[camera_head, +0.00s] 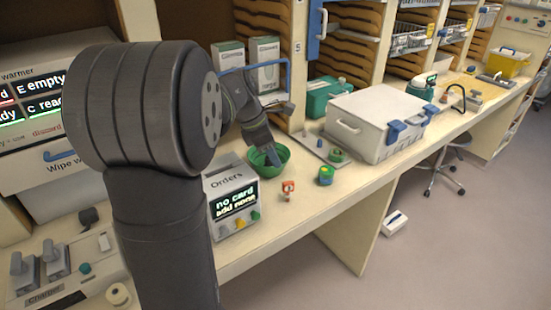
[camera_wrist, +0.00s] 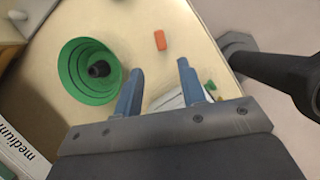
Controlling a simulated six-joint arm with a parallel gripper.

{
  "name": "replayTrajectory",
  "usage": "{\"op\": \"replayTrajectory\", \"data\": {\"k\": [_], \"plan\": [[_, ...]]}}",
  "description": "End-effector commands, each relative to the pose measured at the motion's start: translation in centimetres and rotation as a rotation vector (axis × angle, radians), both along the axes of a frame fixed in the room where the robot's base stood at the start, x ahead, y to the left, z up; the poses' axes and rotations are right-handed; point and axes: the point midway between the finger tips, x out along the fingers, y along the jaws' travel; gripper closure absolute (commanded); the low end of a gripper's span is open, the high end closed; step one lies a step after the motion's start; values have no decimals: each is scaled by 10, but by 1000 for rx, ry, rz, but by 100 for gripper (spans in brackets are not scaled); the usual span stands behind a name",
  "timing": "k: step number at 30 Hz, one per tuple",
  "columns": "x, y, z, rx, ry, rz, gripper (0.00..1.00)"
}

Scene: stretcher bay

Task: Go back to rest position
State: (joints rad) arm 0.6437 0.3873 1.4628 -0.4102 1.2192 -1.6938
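My gripper (camera_head: 270,153) hangs over the counter and overlaps the green bowl (camera_head: 284,160) in the head view. In the wrist view my gripper (camera_wrist: 160,67) has its two blue fingers well apart, with nothing held between them. The green bowl (camera_wrist: 72,72) lies to the left of the fingers there, with a small dark object (camera_wrist: 98,69) in it. My arm is stretched out over the counter, and its large dark links hide part of the left side in the head view.
The Orders box (camera_head: 233,203) stands close to my arm at the counter's front. Shelving and upright boxes (camera_head: 264,60) stand behind. Floor space is open at right.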

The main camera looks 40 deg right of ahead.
Motion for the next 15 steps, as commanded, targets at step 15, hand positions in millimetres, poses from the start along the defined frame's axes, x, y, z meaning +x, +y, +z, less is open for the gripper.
{"op": "replayTrajectory", "data": {"k": [15], "plan": [[-5,-11,-28,3,4,-3,63]]}}
